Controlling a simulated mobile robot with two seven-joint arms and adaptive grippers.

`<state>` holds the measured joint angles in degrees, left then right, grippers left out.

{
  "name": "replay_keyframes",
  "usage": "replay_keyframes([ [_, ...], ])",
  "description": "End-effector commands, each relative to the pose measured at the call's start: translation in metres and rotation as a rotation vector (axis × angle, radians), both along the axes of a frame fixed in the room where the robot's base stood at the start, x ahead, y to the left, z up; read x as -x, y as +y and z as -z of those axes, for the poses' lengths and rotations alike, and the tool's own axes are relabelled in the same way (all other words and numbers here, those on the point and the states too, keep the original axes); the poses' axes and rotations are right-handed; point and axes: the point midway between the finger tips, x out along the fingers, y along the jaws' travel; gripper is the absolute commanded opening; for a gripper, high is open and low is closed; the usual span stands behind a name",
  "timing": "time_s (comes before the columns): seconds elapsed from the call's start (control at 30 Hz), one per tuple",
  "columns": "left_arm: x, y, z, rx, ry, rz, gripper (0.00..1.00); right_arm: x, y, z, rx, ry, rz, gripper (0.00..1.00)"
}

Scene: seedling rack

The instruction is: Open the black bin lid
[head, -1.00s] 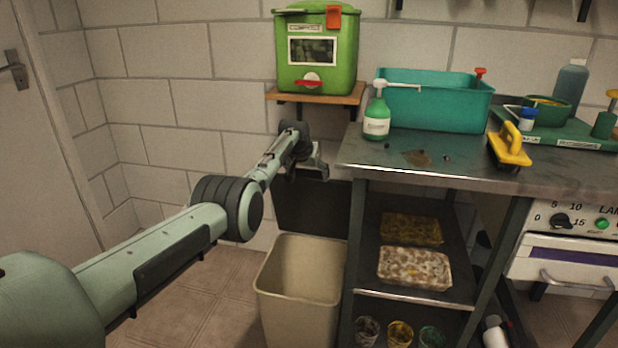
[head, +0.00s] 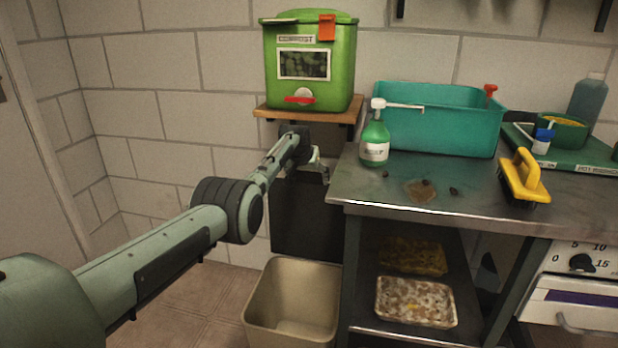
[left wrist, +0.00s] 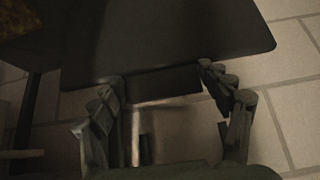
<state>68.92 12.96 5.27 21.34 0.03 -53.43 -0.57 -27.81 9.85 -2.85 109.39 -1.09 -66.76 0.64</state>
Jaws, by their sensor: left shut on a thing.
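The black bin lid (head: 303,215) stands raised, nearly upright, at the back of the beige bin (head: 293,305), whose open mouth shows. My left gripper (head: 318,168) is at the lid's upper edge, below the compost shelf. In the left wrist view the dark lid (left wrist: 170,45) fills the upper part. The fingers of my left gripper (left wrist: 165,92) are on either side of a dark piece at the lid's near edge and are shut on it. The exact contact is in shadow. My right gripper is not in view.
A wooden shelf (head: 270,112) with a green compost box (head: 310,92) is just above my left gripper. The metal bench (head: 375,200) stands close on the right, with a spray bottle (head: 375,140) near its corner. Tiled floor (head: 205,295) left of the bin is free.

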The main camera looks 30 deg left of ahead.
Motion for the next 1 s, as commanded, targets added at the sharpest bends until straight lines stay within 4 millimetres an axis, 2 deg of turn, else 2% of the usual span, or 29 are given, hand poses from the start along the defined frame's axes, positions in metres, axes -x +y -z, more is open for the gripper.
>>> replay_keyframes([
  [0.17,0.000,0.001,-0.001,-0.001,-0.002,-0.001,0.25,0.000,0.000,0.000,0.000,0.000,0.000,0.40],
  [0.2,0.000,0.001,-0.001,-0.001,-0.002,-0.001,0.78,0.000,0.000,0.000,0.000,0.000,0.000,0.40],
  [0.37,0.000,0.001,-0.001,-0.001,-0.001,-0.001,0.98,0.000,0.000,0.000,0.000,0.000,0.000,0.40],
  [0.77,0.001,0.000,-0.001,0.000,0.001,0.000,0.98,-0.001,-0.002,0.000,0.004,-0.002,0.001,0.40],
  [1.0,0.008,-0.002,-0.012,-0.001,-0.003,-0.001,0.98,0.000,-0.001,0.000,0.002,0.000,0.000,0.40],
])
